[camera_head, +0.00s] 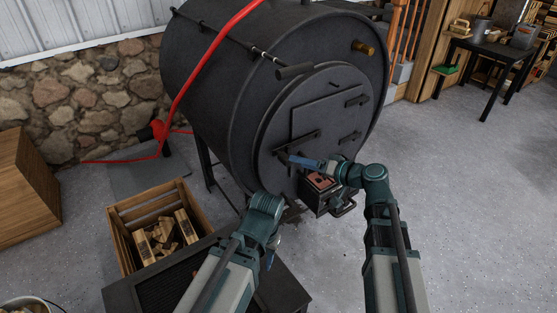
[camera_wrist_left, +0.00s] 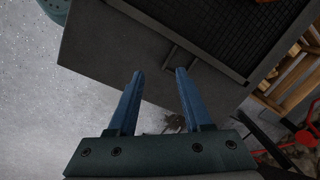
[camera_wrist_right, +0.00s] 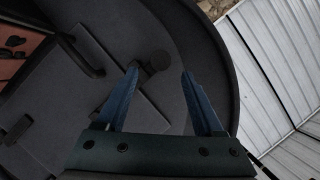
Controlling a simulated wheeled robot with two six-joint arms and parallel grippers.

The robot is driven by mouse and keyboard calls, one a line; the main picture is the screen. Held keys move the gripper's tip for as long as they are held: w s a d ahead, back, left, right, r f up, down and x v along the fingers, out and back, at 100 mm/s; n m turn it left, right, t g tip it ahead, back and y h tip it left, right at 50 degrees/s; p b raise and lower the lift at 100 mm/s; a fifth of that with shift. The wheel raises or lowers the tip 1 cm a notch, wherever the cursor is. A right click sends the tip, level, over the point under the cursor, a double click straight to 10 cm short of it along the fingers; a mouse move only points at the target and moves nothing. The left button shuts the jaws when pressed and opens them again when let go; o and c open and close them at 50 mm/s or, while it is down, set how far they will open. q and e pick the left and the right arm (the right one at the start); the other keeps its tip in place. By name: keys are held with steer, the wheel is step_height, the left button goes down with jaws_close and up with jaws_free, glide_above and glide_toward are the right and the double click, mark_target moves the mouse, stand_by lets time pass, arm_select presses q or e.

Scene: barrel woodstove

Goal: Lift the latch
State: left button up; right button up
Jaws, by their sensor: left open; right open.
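The black barrel stove (camera_head: 255,85) has a round front with a rectangular door plate (camera_head: 325,115). A dark latch bar (camera_head: 300,141) lies across the door's left edge. My right gripper (camera_head: 290,159) is open, with blue fingers just below and at the left end of this bar. In the right wrist view a dark round-ended piece, likely the latch end (camera_wrist_right: 159,60), shows between and just beyond the open fingertips; contact cannot be told. My left gripper (camera_wrist_left: 160,74) is open and empty, low above a dark grey surface; in the head view its fingers are mostly hidden by its wrist.
A wooden crate with firewood (camera_head: 122,212) stands at left. A dark table with a mesh panel (camera_head: 125,292) is below my left arm. An open ash drawer (camera_head: 318,184) sits under the door.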

arm_select(q)
step_height(320, 180, down, 3)
steer(key=shift+r+b, duration=0.1)
steer(key=shift+b, duration=1.05)
arm_select(e)
steer(key=x, duration=1)
steer(key=shift+a, duration=0.15)
steer(key=shift+c, duration=0.2)
jaws_close()
